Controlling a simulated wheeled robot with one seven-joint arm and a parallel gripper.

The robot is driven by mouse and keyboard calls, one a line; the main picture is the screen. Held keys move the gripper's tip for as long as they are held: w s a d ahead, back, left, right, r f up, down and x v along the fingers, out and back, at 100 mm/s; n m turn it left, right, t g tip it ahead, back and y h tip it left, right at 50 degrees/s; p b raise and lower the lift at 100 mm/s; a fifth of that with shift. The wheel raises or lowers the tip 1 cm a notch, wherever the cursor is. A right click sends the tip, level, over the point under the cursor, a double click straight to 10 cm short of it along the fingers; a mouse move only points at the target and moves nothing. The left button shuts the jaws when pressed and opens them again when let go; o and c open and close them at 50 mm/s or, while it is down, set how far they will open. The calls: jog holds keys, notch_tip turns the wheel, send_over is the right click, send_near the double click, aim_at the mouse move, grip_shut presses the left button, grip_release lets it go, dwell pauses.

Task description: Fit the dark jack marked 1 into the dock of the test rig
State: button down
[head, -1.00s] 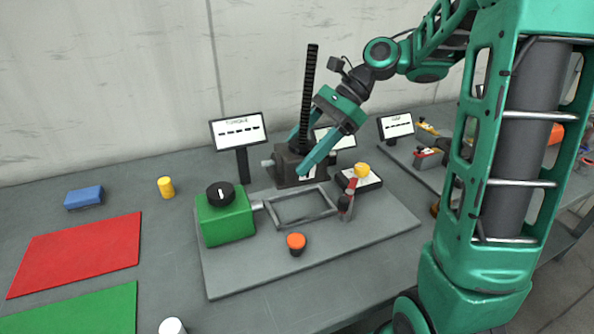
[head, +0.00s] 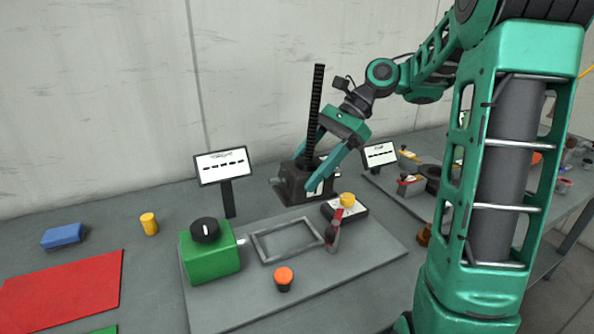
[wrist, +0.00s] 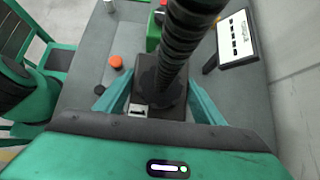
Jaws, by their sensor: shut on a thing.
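The dark jack (head: 290,188) has a block-shaped base, a tall black ribbed screw and a white label, whose mark I cannot read. My gripper (head: 311,178) is shut on its base, one finger on each side. The jack is upright, behind the dock; it seems to be off the surface. In the wrist view the jack (wrist: 160,97) stands between my fingers (wrist: 158,103), its screw hiding part of the scene. The dock is an open grey rectangular frame (head: 262,250) on the plate of the test rig (head: 330,268), empty, beside the green box (head: 211,258).
A red-handled lever (head: 335,228) and a yellow-knobbed box (head: 352,211) stand right of the dock. An orange button (head: 284,278) is in front. A display (head: 222,166) stands behind the green box. A yellow cylinder (head: 149,224), blue block (head: 62,236) and red mat (head: 70,290) lie left.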

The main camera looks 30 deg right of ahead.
jog(key=shift+d, duration=6.15)
send_near(285, 189)
jog(key=f, duration=0.4)
jog(key=shift+w+d+f, duration=0.15)
jog(key=shift+w+d, duration=0.25)
jog(key=shift+h, duration=0.5)
jog(key=a+f, duration=0.1)
jog(key=a, duration=0.3)
jog(key=s+a+f, duration=0.1)
jog(key=a, duration=0.2)
jog(key=shift+a+f, duration=0.15)
jog(key=shift+f, duration=0.15)
jog(key=shift+s+a+f, duration=0.1)
jog(key=shift+a+f, duration=0.2)
jog(key=shift+a, duration=0.15)
jog(key=shift+f, duration=2.8)
jog(key=shift+s+f, duration=0.1)
jog(key=shift+f, duration=0.85)
